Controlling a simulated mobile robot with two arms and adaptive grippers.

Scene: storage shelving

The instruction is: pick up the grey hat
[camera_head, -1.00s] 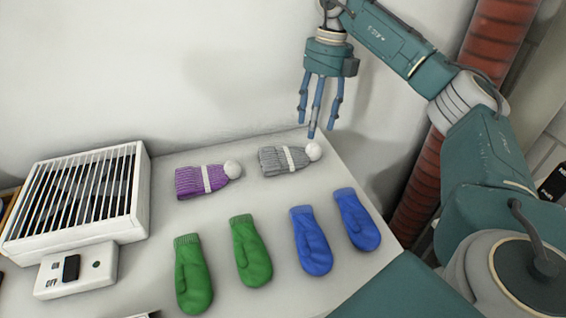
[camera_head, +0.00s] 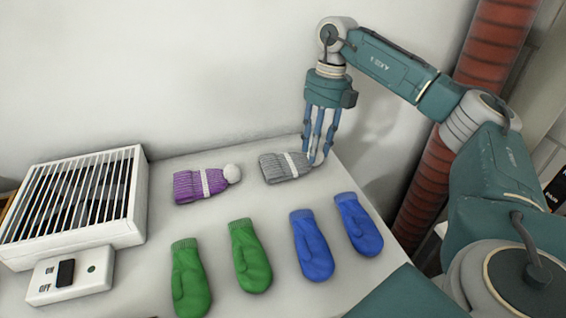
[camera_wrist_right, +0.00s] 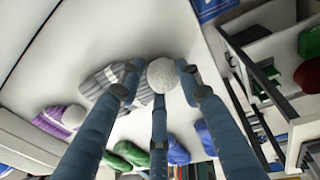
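The grey hat (camera_head: 280,166), knitted with a white stripe and a white pom-pom, lies on the white tabletop (camera_head: 345,285) near its back right corner. My right gripper (camera_head: 317,157) points down at the hat's pom-pom end, and its fingers partly hide the pom-pom. In the right wrist view the pom-pom (camera_wrist_right: 162,75) shows between the spread fingers, and the grey knit (camera_wrist_right: 105,82) lies to the left. The fingers look open; whether any touches the pom-pom is unclear. My left gripper is out of view.
A purple hat (camera_head: 200,184) lies left of the grey one. Green mittens (camera_head: 250,257) and blue mittens (camera_head: 312,245) lie in front. A white slatted heater (camera_head: 75,205) with a switch box stands at left. A wall is behind; a red pipe (camera_head: 425,175) stands at right.

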